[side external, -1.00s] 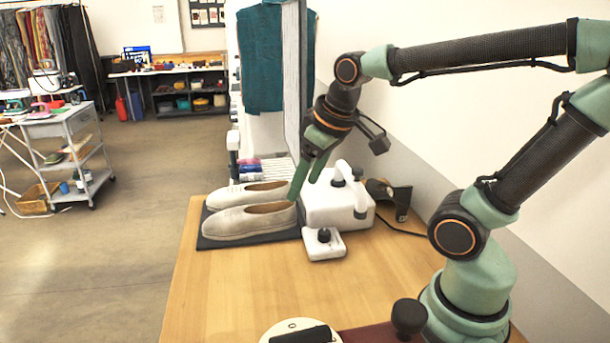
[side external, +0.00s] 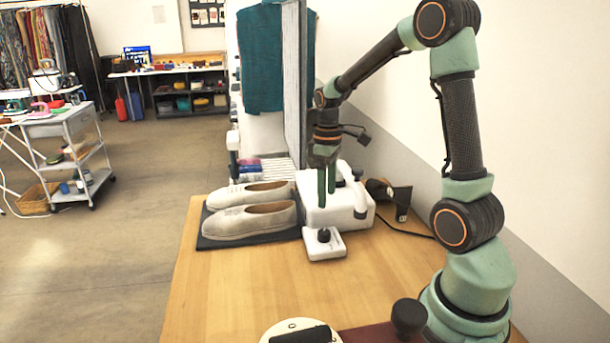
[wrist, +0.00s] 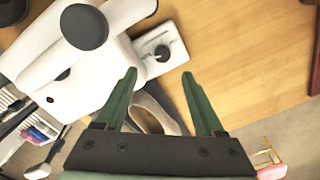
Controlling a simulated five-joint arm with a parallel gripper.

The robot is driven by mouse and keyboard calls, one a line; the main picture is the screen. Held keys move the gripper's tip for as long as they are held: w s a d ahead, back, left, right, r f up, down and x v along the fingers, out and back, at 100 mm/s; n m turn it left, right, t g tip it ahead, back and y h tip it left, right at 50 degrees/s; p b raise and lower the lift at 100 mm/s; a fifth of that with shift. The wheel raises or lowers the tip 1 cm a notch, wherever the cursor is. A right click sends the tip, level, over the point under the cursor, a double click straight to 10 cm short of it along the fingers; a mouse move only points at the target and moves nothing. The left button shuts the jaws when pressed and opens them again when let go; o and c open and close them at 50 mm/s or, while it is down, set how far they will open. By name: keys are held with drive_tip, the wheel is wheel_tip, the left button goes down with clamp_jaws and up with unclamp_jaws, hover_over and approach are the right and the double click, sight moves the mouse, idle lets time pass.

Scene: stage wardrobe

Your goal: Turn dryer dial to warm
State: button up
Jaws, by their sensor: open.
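The white dryer (side external: 318,211) stands on the wooden table against the wall side, with a curved white pipe on top. It also fills the upper left of the wrist view (wrist: 62,75). A small white control box at its front carries the black dial (side external: 324,236), which also shows in the wrist view (wrist: 162,53) with a pale pointer mark. The setting labels are too small to read.
A pair of beige shoes (side external: 250,220) sits on a black mat left of the dryer. A black hair dryer (side external: 392,193) with its cord lies to the right. A pale round object with a black piece (side external: 291,332) is at the front edge. The table middle is clear.

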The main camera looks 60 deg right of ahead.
sight(325, 231)
drive_tip(key=f, duration=1)
drive_tip(key=shift+s+a+f, duration=0.1)
drive_tip(key=shift+a+f, duration=0.1)
drive_tip(key=shift+a, duration=0.1)
drive_tip(key=shift+c, duration=0.3)
clamp_jaws()
